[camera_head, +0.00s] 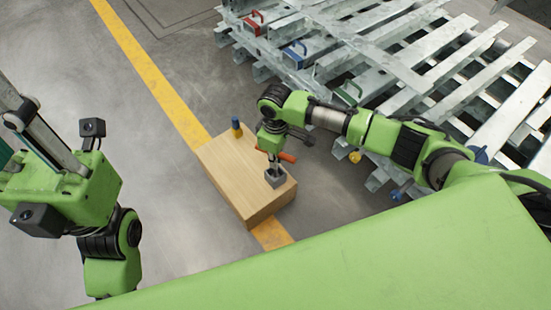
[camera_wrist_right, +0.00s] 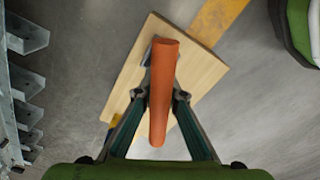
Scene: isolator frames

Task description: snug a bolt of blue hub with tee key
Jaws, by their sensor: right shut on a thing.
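The tee key has an orange cross handle (camera_head: 288,157), which fills the middle of the right wrist view (camera_wrist_right: 163,92). My right gripper (camera_head: 272,146) is shut on it above the wooden box (camera_head: 225,160). A grey socket block (camera_head: 276,179) stands on the box directly below; I cannot tell whether the key still sits in it. A blue box-shaped unit (camera_head: 295,54), probably the blue hub, lies among the steel frames at the top; its bolts are too small to make out. My left gripper (camera_head: 22,135) shows partly at the left edge, its fingertips unclear.
Red (camera_head: 254,23) and green (camera_head: 349,93) units sit on the galvanized frames (camera_head: 400,60) near the blue one. Yellow (camera_head: 355,157) and blue (camera_head: 397,194) knobs show by the frames. Floor left of the box is clear.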

